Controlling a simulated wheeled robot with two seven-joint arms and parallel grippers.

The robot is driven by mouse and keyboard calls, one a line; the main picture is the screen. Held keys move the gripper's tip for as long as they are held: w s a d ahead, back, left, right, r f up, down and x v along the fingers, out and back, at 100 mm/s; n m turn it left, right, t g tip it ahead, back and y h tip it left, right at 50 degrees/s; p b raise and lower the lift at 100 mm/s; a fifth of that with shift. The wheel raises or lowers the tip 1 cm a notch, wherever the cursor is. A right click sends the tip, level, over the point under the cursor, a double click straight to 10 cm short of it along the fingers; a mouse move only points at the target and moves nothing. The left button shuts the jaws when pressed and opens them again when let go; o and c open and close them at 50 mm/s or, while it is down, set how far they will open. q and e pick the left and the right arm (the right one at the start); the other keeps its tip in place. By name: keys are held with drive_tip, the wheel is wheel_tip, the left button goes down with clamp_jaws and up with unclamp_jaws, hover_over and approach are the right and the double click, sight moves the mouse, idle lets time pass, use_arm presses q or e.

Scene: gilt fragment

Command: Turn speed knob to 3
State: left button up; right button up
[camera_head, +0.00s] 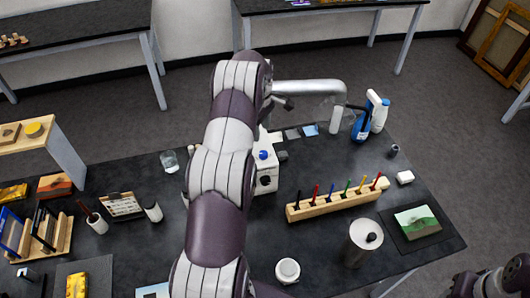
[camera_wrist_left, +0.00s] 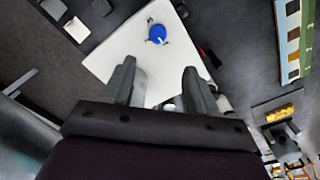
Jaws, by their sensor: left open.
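A white device (camera_head: 268,184) stands on the dark table, partly hidden behind my left arm. It has a blue round part (camera_head: 263,154) on top and a small dark knob (camera_head: 265,180) on its front face. No number markings can be read, and I cannot tell which is the speed knob. In the left wrist view, the white top (camera_wrist_left: 122,48) lies beyond my left gripper (camera_wrist_left: 158,72), with the blue part (camera_wrist_left: 157,33) ahead of the fingertips. The fingers are apart with nothing between them.
A wooden rack (camera_head: 335,204) of colored tools stands to the right, with a metal canister (camera_head: 362,243) and a white cup (camera_head: 287,271) nearer. A glass (camera_head: 169,161) stands to the left. Blue-and-white bottles (camera_head: 370,117) stand at the back right.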

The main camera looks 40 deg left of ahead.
use_arm(q)
drive_tip(key=b, duration=0.3)
hover_over(264, 153)
drive_tip(key=f, duration=0.7)
drive_tip(key=shift+w+d, duration=0.15)
drive_tip(key=shift+w, duration=0.05)
drive_tip(key=f, duration=0.1)
drive_tip(key=f+p, duration=0.1)
drive_tip(key=f, duration=0.1)
drive_tip(key=shift+s+a+f, duration=0.3)
drive_tip(key=shift+s+a, duration=0.05)
drive_tip(key=shift+a, duration=0.05)
drive_tip(key=shift+w+d+f, duration=0.15)
drive_tip(key=shift+w+d, duration=0.05)
drive_tip(key=shift+d, duration=0.05)
drive_tip(key=c, duration=1.1)
use_arm(e)
drive_tip(key=f, duration=0.2)
drive_tip(key=d+f, duration=0.1)
drive_tip(key=shift+w+f, duration=0.3)
drive_tip(key=shift+w, duration=0.05)
